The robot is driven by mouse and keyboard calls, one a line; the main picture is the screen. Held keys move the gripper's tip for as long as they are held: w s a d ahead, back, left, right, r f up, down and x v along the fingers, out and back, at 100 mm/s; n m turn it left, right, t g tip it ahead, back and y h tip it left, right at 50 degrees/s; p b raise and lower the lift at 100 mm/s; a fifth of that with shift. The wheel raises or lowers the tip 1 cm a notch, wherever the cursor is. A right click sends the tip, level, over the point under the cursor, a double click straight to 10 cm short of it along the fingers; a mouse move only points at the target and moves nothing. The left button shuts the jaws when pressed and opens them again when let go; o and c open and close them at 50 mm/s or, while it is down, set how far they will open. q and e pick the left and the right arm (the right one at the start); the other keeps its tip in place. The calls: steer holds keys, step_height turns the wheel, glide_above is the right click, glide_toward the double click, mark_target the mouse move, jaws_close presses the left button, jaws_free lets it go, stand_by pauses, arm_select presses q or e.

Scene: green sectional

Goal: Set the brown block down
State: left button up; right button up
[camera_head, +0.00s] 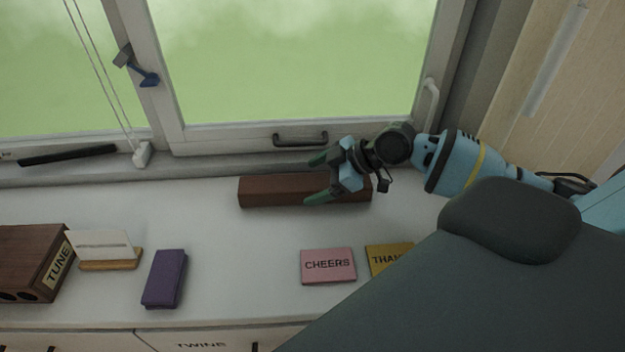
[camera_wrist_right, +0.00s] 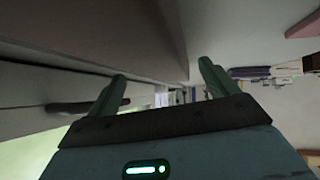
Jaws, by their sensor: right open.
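The brown block (camera_head: 270,190) is a long dark-brown bar. It lies flat on the white countertop (camera_head: 220,225), lengthwise along the window sill. My right gripper (camera_head: 318,178) is open over the block's right half, with one green finger toward the window side and one toward the front side. The gripper hides part of the block's right half. In the right wrist view the two fingers (camera_wrist_right: 163,78) are spread apart, and the block (camera_wrist_right: 110,40) fills much of the upper left, close to them. Whether a finger touches it cannot be told. My left gripper is not in view.
A pink CHEERS card (camera_head: 328,265) and a partly hidden yellow card (camera_head: 388,257) lie in front. A purple item (camera_head: 164,278), a card in a wooden holder (camera_head: 105,248) and a brown TUNE box (camera_head: 35,262) stand left. The window handle (camera_head: 300,138) is behind the block.

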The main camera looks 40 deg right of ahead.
steer(key=shift+v, duration=3.05)
